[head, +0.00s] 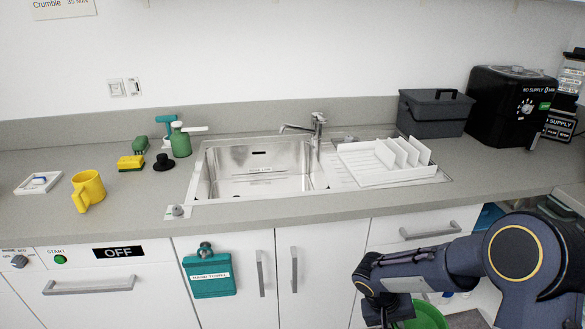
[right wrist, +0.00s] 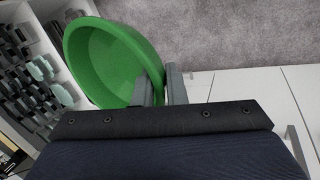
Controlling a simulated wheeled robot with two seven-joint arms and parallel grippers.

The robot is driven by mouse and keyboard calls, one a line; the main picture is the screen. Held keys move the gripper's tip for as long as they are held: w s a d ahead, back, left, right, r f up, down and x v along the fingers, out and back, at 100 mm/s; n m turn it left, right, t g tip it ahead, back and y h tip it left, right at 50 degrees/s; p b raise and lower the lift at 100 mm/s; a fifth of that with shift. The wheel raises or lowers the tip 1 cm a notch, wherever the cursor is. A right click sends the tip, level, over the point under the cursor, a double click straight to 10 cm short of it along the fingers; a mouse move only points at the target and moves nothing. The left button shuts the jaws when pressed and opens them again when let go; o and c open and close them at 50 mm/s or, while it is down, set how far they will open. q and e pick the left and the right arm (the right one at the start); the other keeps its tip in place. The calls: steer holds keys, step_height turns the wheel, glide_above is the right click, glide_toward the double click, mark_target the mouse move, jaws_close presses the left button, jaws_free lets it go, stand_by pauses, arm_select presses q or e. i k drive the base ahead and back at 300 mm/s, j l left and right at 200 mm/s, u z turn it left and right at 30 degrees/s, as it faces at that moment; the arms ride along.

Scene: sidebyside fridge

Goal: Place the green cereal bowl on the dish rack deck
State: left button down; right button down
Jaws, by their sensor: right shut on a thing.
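The green cereal bowl (right wrist: 105,62) is in my right gripper (right wrist: 160,88), which is shut on its rim in the right wrist view. The bowl is tilted, with its inside facing the camera. In the head view the bowl (head: 428,318) shows only in part at the bottom edge, below the counter top, partly hidden by my right gripper (head: 392,318). The white dish rack (head: 372,168) stands on the drainer right of the sink, with several upright dividers on its right side. Its flat left part is bare. My left gripper is not in view.
The steel sink (head: 255,172) with a tap (head: 316,128) lies left of the rack. A dark grey box (head: 436,112) and a black machine (head: 510,100) stand behind and right. A yellow mug (head: 88,190) stands at the left. Cabinet handles (head: 430,230) project below the counter.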

mark_target(364, 165)
steer(key=i+l+u, duration=0.1)
steer(key=l+u, duration=1.2)
steer(key=l, duration=0.15)
